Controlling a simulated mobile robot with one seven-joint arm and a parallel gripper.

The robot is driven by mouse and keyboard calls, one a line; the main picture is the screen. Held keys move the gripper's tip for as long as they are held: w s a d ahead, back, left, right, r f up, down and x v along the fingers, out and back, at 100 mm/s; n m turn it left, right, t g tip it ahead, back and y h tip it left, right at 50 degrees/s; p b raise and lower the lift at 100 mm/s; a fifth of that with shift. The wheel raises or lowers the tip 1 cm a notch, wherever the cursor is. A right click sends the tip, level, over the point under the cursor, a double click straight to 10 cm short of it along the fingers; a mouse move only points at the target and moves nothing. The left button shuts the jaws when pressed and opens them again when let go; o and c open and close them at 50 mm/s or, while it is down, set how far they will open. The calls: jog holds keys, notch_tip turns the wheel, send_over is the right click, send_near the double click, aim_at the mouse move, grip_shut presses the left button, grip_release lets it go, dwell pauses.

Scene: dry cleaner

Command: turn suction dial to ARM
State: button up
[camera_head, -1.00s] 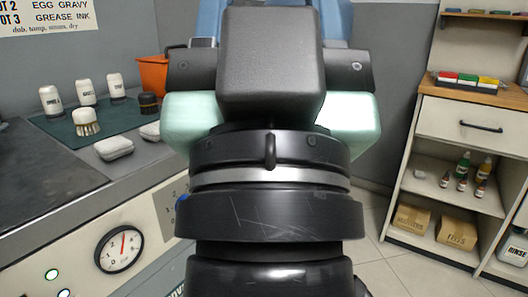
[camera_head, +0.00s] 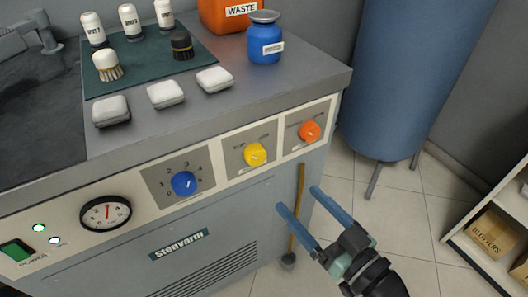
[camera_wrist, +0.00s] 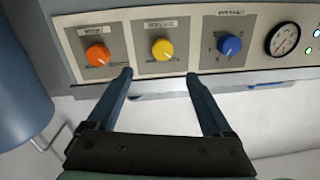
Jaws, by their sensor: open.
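Three dials sit in a row on the machine's front panel: a blue dial (camera_head: 184,184) with numbers around it, a yellow dial (camera_head: 255,154) and an orange dial (camera_head: 310,131). Their labels are too small to read, so I cannot tell which is the suction dial. My gripper (camera_head: 297,198) is open and empty in front of the panel, below the orange and yellow dials. In the wrist view, the orange dial (camera_wrist: 98,55) is left, the yellow dial (camera_wrist: 162,49) is between and beyond my fingertips (camera_wrist: 158,74), and the blue dial (camera_wrist: 230,45) is right. No dial is touched.
A gauge (camera_head: 105,213) and green power switch (camera_head: 16,251) are left of the dials. A thin brown rod (camera_head: 300,190) stands near my fingers. A blue tank (camera_head: 405,80) stands right. White blocks and a blue jar (camera_head: 264,45) are on the counter.

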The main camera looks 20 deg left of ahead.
aim_at(258, 159)
jog(key=b+x, duration=0.1)
jog(key=x, duration=1.1)
jog(key=shift+a, duration=0.45)
grip_shut()
